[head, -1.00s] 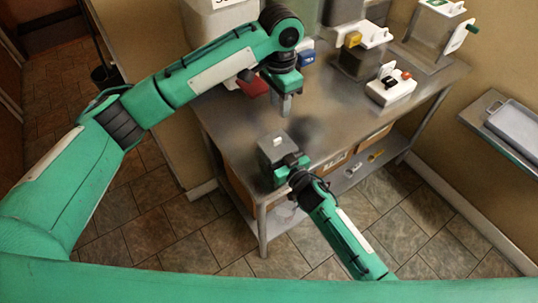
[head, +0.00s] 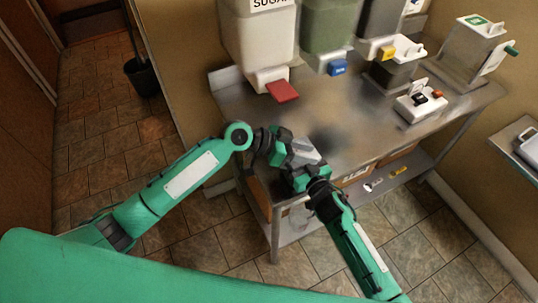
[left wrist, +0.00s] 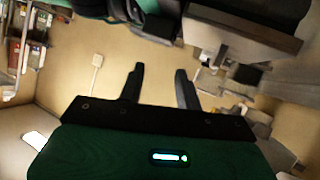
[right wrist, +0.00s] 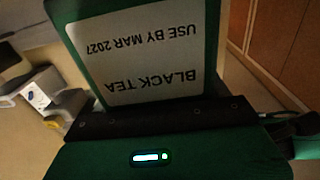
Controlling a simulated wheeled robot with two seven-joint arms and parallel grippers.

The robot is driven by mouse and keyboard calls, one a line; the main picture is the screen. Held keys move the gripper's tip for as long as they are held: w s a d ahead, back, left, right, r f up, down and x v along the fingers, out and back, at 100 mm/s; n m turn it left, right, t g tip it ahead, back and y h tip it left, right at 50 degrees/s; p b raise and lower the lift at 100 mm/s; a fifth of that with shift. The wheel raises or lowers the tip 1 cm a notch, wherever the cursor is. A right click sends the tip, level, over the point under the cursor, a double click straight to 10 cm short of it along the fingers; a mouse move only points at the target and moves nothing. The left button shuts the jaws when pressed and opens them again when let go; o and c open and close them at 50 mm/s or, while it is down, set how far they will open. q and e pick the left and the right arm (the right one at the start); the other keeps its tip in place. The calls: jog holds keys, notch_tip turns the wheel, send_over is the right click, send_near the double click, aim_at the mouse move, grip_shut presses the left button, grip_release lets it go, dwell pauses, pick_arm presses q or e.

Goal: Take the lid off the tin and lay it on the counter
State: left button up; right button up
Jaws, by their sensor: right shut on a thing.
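The tin (right wrist: 205,45) is green with a white "BLACK TEA" label, which shows upside down and close up in the right wrist view. My right gripper (head: 308,180) is shut on the tin, near the counter's front left corner. In the head view my left gripper (head: 303,152) is right at the tin, above and just left of my right gripper, and hides much of it. Its two fingers (left wrist: 160,85) stand apart in the left wrist view, with nothing clear between them. The lid and its knob cannot be made out clearly now.
The steel counter (head: 375,128) has bare room right of the grippers. Along its back stand a sugar dispenser (head: 258,35) with a red tab, a green dispenser (head: 328,25) with a blue tab and others. A white switch box (head: 420,103) sits at the right.

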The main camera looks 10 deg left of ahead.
aim_at(307, 140)
pick_arm(q)
jog(key=a+f+n+t, duration=0.2)
jog(key=a+t, duration=0.5)
jog(key=a, duration=0.2)
jog(key=x, duration=1.1)
jog(key=shift+s+d+f, duration=0.25)
jog(key=shift+f, duration=0.05)
jog(key=shift+c, duration=0.3)
grip_shut()
jog(key=shift+r, duration=0.1)
jog(key=shift+r, duration=1)
